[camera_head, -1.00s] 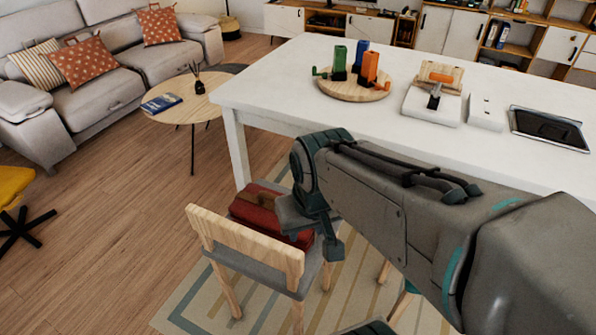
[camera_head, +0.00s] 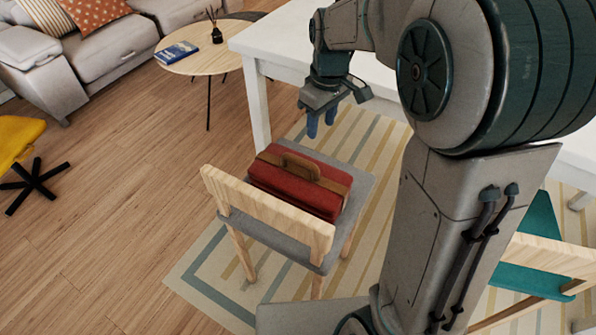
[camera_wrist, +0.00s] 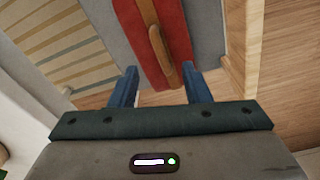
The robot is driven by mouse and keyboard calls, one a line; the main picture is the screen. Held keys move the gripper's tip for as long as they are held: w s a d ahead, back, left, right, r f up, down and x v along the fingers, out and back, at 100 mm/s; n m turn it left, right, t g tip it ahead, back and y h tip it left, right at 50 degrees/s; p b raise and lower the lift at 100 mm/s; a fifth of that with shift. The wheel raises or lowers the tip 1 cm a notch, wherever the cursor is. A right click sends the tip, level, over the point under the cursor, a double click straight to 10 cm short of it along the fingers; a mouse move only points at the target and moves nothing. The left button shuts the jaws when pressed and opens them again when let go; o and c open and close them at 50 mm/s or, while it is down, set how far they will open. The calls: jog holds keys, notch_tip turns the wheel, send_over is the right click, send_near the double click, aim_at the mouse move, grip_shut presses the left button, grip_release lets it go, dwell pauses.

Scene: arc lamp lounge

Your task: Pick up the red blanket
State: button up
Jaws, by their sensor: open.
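The red blanket (camera_head: 297,183) is a folded red bundle with a brown strap and a raised brown handle (camera_head: 300,165). It lies on the grey seat of a wooden chair (camera_head: 262,215). My gripper (camera_head: 322,122) is open and empty, above and beyond the blanket, near the table edge, in the head view. In the wrist view the open fingers (camera_wrist: 160,90) point toward the blanket (camera_wrist: 146,38), with its handle (camera_wrist: 162,55) ahead of and between them. The fingers look apart from the blanket.
A white table (camera_head: 285,35) stands close behind my gripper. The chair's wooden backrest (camera_head: 265,212) rises on the blanket's near side. A teal chair (camera_head: 540,260) is at the right. A round coffee table (camera_head: 190,62) is at the upper left.

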aim_at(300, 158)
jog(key=w+a+f+n, duration=0.1)
jog(key=f, duration=0.3)
jog(key=w+a+f+n+b, duration=0.1)
jog(key=w+f, duration=0.1)
jog(key=f, duration=0.2)
jog(key=w+a+f+b, duration=0.1)
jog(key=w+f, duration=0.1)
jog(key=f, duration=0.3)
jog(key=shift+a+n+g+h, duration=0.3)
jog(key=shift+n, duration=0.1)
jog(key=shift+a+f, duration=0.2)
jog(key=shift+f, duration=1.15)
jog(key=shift+a+f, duration=0.15)
jog(key=shift+f, duration=1.15)
grip_shut()
jog(key=shift+r, duration=0.1)
